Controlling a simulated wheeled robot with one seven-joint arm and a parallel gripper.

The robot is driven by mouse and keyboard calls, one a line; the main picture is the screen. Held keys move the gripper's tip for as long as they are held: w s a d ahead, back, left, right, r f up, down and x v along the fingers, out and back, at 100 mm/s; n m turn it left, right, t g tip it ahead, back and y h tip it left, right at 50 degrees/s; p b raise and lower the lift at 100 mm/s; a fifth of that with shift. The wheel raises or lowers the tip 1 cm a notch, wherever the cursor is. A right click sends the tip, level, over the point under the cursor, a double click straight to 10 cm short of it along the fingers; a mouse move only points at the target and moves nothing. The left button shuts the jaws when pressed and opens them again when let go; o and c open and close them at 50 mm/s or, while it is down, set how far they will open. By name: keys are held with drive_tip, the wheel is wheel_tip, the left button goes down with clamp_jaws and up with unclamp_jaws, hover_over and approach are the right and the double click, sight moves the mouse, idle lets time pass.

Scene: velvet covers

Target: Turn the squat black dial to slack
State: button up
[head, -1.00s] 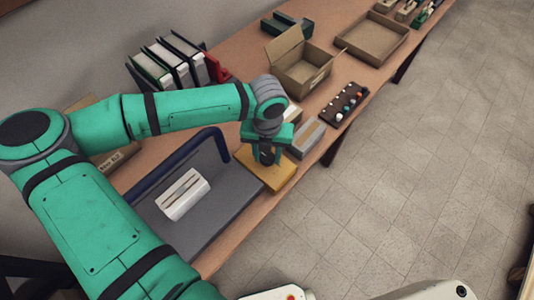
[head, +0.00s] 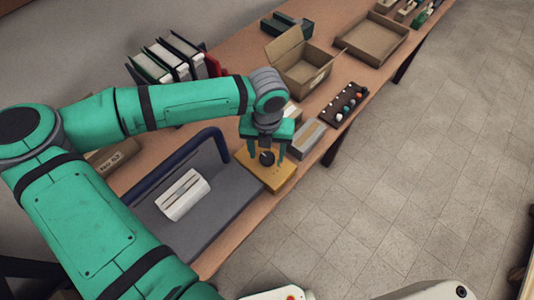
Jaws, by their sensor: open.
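The squat black dial (head: 267,158) sits on top of a yellow-tan box (head: 278,180) at the table's front edge. My gripper (head: 266,151) is open, its green fingers pointing down on either side of the dial. I cannot tell from this view whether a finger touches the dial. The dial's markings are too small to read.
A grey platform with a blue rail (head: 228,183) and a white block (head: 183,195) lies left of the box. A grey box (head: 305,140) and a dark board with coloured knobs (head: 345,104) stand to the right. An open carton (head: 303,72) is behind.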

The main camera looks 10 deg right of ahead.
sight(267, 159)
wheel_tip(267, 159, up, 9)
idle(0.3)
drive_tip(key=shift+f, duration=0.15)
idle(0.4)
